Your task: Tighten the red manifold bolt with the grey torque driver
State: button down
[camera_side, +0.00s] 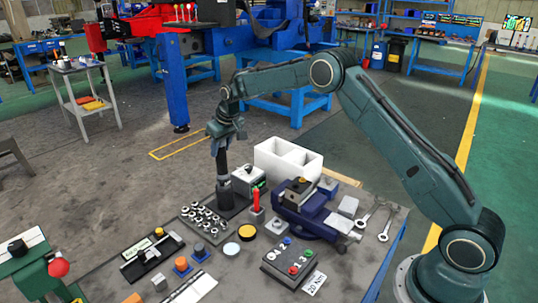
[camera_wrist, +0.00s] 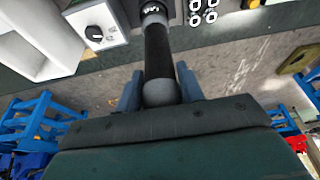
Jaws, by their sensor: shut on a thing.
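My gripper (camera_side: 225,130) is shut on the torque driver (camera_side: 222,163), which hangs upright below it with a black body and a grey lower part. In the wrist view the driver (camera_wrist: 158,52) lies between the two fingers (camera_wrist: 160,92), its rounded grey end towards the palm and a pale marking near the top edge. The driver's lower end is over or on a dark stand (camera_side: 236,209); I cannot tell if they touch. A red upright piece (camera_side: 256,199) stands in a small block just right of it. I cannot clearly make out a red manifold bolt.
A tray of metal fittings (camera_side: 193,213) lies in front of the driver. A grey box with a dial (camera_side: 246,184), a white divided bin (camera_side: 268,160) and a blue vise (camera_side: 312,213) stand to the right. A button box (camera_side: 274,271) and two wrenches (camera_side: 386,229) also occupy the bench.

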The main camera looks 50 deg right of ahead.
jog(key=shift+r, duration=5.25)
jog(key=shift+s, duration=0.1)
jog(key=s+a+n+g+y, duration=0.1)
jog(key=s+a+n, duration=0.2)
jog(key=s+n, duration=0.3)
jog(key=s+a+n+g+y, duration=0.1)
jog(key=s+a+n, duration=0.2)
jog(key=s, duration=1.4)
jog(key=s+a+n+g+y, duration=0.2)
jog(key=s+a+n, duration=0.1)
jog(key=s+n, duration=0.6)
jog(key=s, duration=0.3)
jog(key=shift+s+a+r, duration=0.15)
jog(key=shift+a+r, duration=0.1)
jog(key=shift+a, duration=0.05)
jog(key=shift+f, duration=0.15)
